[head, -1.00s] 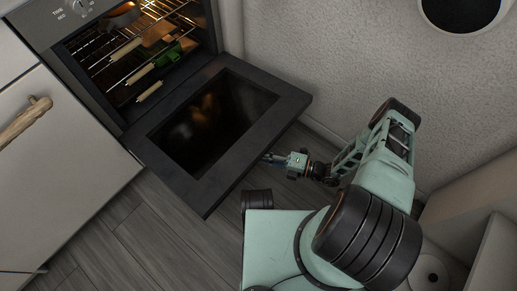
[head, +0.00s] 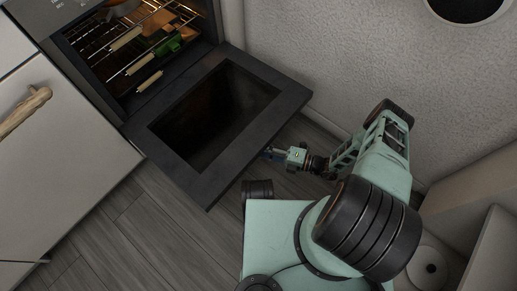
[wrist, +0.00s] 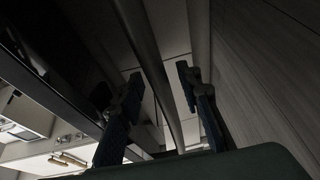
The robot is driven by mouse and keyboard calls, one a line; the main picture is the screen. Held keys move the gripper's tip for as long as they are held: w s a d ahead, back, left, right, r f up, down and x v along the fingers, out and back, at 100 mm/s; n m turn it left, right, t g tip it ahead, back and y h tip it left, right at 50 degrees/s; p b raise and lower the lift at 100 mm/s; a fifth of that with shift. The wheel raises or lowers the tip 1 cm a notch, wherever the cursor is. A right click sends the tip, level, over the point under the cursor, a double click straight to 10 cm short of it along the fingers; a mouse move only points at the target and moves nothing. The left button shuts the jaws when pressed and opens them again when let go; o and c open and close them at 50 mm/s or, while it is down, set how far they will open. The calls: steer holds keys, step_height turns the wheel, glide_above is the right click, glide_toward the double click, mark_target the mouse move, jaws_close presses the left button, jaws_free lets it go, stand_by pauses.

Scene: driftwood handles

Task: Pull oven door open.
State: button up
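The oven door (head: 259,131) is dark with a large window, hinged along its lower edge and swung down far from the oven (head: 100,95), whose lit inside shows. My gripper (head: 272,154) is low by the door's outer front edge, its tips partly hidden by the door in the head view. In the wrist view, my gripper's (wrist: 160,85) two dark fingers stand apart with a long, dim bar (wrist: 150,58), seemingly the door handle, running between them. Gaps show beside the bar, and I see no firm clamp on it. The handle is hidden in the head view.
Oven racks (head: 140,50) hold a green item (head: 168,45). A white cabinet (head: 65,150) with a driftwood handle (head: 25,108) stands left. A textured wall (head: 370,60) is close on the right. Wood floor (head: 150,225) is clear at lower left.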

mark_target(259, 139)
steer(key=shift+r, duration=0.1)
step_height(259, 139, up, 10)
steer(key=shift+f, duration=0.1)
stand_by(0.6)
steer(key=d+f, duration=0.7)
steer(key=f, duration=0.3)
steer(key=shift+w+f, duration=0.15)
steer(key=shift+w, duration=0.2)
stand_by(0.9)
stand_by(0.7)
